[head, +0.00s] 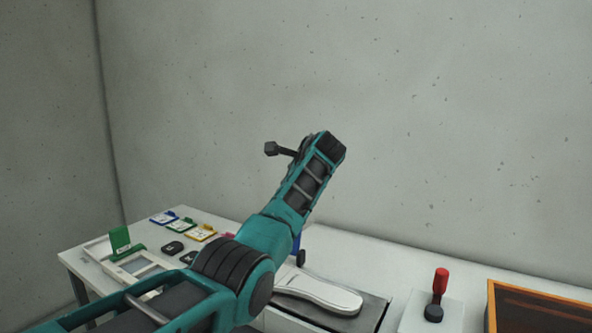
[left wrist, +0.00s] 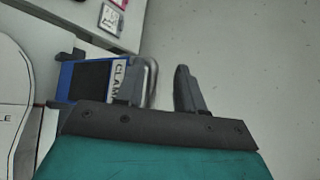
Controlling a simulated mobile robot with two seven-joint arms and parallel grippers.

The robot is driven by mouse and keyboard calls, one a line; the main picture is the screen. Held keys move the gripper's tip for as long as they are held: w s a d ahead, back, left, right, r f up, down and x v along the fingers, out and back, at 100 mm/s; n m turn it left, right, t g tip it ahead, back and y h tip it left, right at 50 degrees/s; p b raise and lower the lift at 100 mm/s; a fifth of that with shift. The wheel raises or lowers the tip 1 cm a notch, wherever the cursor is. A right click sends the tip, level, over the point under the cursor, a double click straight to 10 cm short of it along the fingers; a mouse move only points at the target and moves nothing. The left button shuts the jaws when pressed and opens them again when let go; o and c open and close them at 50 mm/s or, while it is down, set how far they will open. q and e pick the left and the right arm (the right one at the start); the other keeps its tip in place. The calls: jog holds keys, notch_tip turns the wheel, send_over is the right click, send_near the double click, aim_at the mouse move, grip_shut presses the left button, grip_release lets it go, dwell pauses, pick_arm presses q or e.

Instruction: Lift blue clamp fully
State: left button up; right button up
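The blue clamp (left wrist: 83,82) has a dark panel, a white label strip reading "CLAM" and a grey metal loop handle (left wrist: 152,80). In the head view only a bit of blue (head: 297,243) shows behind my left arm, probably the same clamp. My left gripper (left wrist: 160,84) is open in the left wrist view. Its left finger overlaps the loop handle and the right finger stands apart over bare floor or wall. Whether the finger touches the handle I cannot tell. In the head view the left fingers are hidden behind the arm. My right gripper is out of view.
A white sole-shaped piece (head: 318,291) lies beside the clamp. Coloured cards (head: 182,224), dark pieces and a green-flagged frame (head: 121,240) lie at left.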

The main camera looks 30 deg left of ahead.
pick_arm(q)
jog(key=shift+f, duration=0.7)
jog(key=shift+s+d+r, duration=0.1)
jog(key=shift+s+d, duration=0.05)
jog(key=shift+d, duration=0.25)
jog(key=r+v, duration=0.1)
jog(key=v, duration=1.2)
jog(key=shift+a+b, duration=0.45)
jog(key=shift+r, duration=0.1)
